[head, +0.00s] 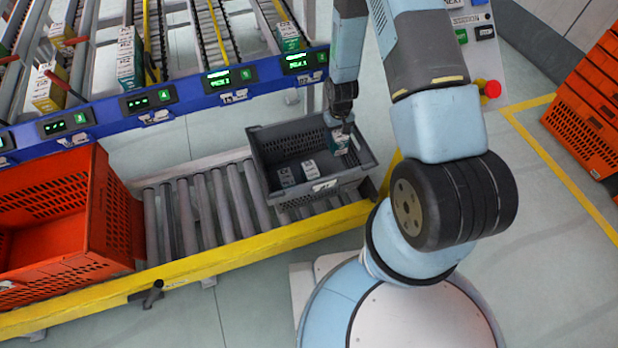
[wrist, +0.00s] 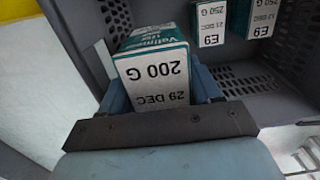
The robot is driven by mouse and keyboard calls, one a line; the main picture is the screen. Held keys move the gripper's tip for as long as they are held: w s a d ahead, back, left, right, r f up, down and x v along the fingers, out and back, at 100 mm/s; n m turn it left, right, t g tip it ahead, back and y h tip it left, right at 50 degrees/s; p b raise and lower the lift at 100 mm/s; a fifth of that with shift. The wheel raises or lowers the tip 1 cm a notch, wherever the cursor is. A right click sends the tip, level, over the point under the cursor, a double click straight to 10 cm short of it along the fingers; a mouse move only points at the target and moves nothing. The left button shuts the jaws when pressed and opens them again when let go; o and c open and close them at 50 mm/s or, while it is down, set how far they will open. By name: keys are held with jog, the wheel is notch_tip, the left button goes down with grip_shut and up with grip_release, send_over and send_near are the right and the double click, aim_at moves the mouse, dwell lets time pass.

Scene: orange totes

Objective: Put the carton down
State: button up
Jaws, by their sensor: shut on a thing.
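In the head view the carton (head: 341,143) hangs below my gripper (head: 343,128), at the right end of a grey tote (head: 270,150). The carton is inside or just above the tote's opening; its lower end is hidden, so I cannot tell whether it touches the floor. Two other cartons stand in the tote: one on the left (head: 287,176) and one nearer the middle (head: 309,169). They also show at the top of the wrist view (wrist: 208,25).
The grey tote stands on a roller conveyor (head: 195,210) with a yellow front rail (head: 230,249). A large orange tote (head: 115,215) is at the left. A blue rack beam with displays (head: 190,95) runs behind. Orange totes (head: 580,125) are stacked at the far right.

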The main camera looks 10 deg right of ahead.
jog(key=shift+s+f, duration=0.15)
jog(key=shift+f, duration=4.3)
jog(key=shift+s+f, duration=0.15)
jog(key=shift+f, duration=4.25)
jog(key=shift+f, duration=0.3)
jog(key=o, duration=1.2)
